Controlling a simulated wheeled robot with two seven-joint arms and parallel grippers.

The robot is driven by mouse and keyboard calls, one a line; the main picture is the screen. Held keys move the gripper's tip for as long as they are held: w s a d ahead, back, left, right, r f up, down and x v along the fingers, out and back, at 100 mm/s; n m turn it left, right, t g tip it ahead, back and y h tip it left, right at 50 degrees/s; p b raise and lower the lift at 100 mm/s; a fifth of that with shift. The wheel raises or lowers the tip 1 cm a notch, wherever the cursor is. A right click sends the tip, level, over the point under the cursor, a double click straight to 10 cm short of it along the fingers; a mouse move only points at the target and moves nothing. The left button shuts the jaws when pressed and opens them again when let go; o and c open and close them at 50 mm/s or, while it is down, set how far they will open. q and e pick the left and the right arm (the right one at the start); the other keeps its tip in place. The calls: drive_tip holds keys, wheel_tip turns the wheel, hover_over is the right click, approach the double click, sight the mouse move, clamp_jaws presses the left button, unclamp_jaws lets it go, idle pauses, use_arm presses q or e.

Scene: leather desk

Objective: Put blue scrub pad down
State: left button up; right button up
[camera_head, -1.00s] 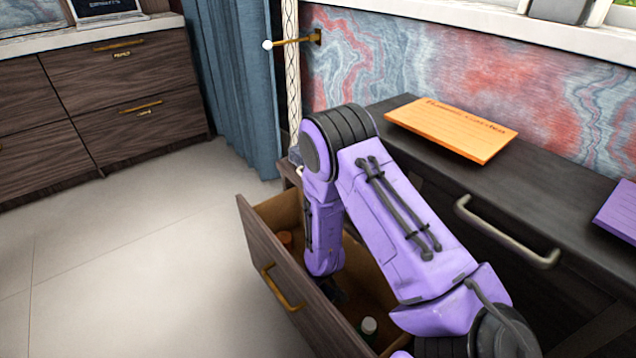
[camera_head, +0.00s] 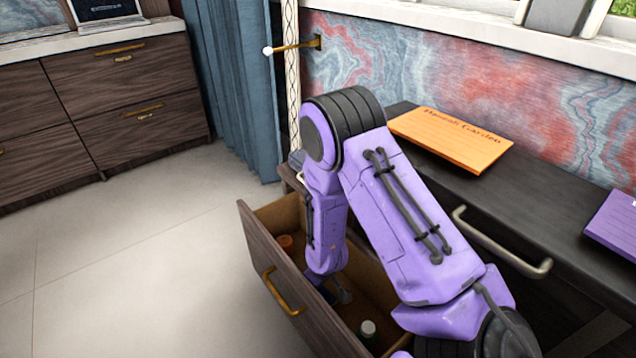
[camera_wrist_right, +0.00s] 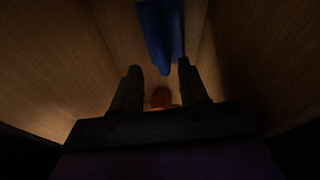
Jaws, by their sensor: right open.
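The blue scrub pad (camera_wrist_right: 163,32) shows in the right wrist view, inside the open drawer, just beyond the fingertips. My right gripper (camera_wrist_right: 158,78) is open, with a gap between its two dark fingers. The pad's lower end reaches toward that gap, and neither finger appears to press on it. In the head view my purple right arm bends down into the drawer (camera_head: 262,262); my right gripper (camera_head: 340,290) is partly hidden low inside it. My left gripper is not in view.
In the drawer, an orange object (camera_head: 286,243) lies at the far end and a bottle with a white cap (camera_head: 367,330) at the near end. The drawer walls are close around the gripper. An orange pad (camera_head: 452,140) and a purple pad (camera_head: 614,225) lie on the dark desktop.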

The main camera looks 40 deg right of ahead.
wheel_tip(320, 180, up, 10)
drive_tip(key=p, duration=0.3)
drive_tip(key=shift+s+a+p, duration=0.15)
drive_tip(key=shift+s+p, duration=0.1)
drive_tip(key=shift+p, duration=0.1)
wheel_tip(320, 180, up, 8)
drive_tip(key=s+a+m+t+h+p, duration=0.1)
drive_tip(key=s+m+t+h+p, duration=0.15)
drive_tip(key=m+p, duration=0.65)
drive_tip(key=s+a+r+n+g+p, duration=0.1)
drive_tip(key=s+r+p, duration=0.3)
drive_tip(key=s+p, duration=0.4)
drive_tip(key=s+a+r+g+p, duration=0.1)
drive_tip(key=s+r+p, duration=0.3)
drive_tip(key=s+p, duration=0.4)
drive_tip(key=shift+s+a+r+n+y+p, duration=0.25)
drive_tip(key=shift+a+n+y+p, duration=0.15)
drive_tip(key=shift+a+p, duration=0.65)
